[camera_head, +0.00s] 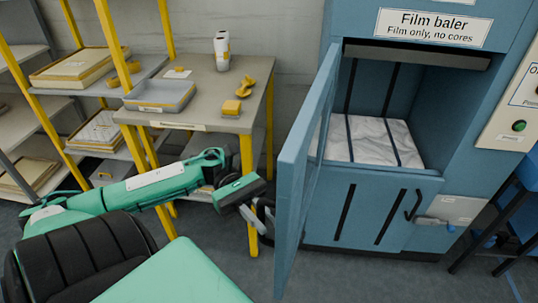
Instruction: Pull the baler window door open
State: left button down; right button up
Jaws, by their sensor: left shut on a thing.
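The blue film baler (355,215) stands at the right with its label "Film baler, Film only, no cores". Its blue window door (298,165) is hinged out and stands open, seen nearly edge-on. Wrapped white film (368,138) with dark straps shows in the opening. My green left arm reaches in from the left, and my left gripper (258,218) is at the outer side of the door, shut on the door's handle. The handle and fingertips are partly hidden by the gripper body and the door. My right gripper is not in view.
A grey table (205,85) with yellow legs stands behind my left arm, holding a grey tray (160,95), a white bottle and yellow parts. Yellow-framed shelves (25,120) are at the left. A lower baler door with a black handle (414,205) is shut. Open floor shows in front.

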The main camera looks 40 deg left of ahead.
pick_arm(q)
jog(key=shift+a, duration=0.15)
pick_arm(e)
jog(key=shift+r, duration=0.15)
pick_arm(q)
jog(key=c, duration=1.5)
grip_release()
